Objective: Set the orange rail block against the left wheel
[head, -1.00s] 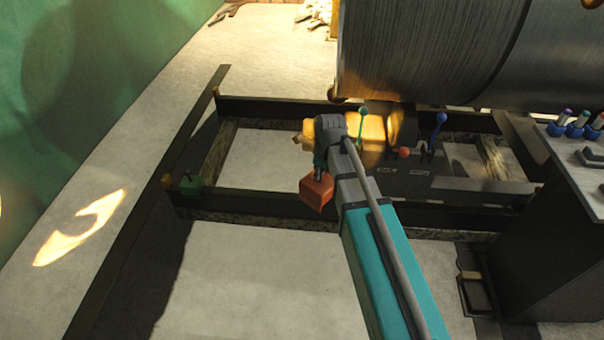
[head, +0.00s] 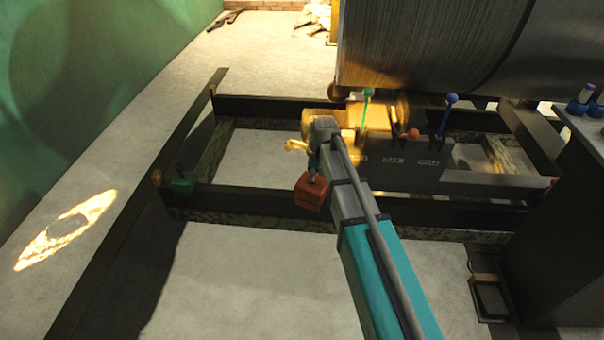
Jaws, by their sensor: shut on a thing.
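The orange rail block (head: 310,193) hangs below my gripper (head: 314,168) near the middle of the head view. My gripper is shut on its top; the fingers are small and partly hidden by my arm. The block appears in front of the dark front beam of the frame; I cannot tell its height or whether it touches anything.
A large metal drum (head: 430,45) is at the back right. Levers (head: 447,115) and yellow machinery stand behind my arm. A dark cabinet (head: 550,240) stands right. The left floor is clear.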

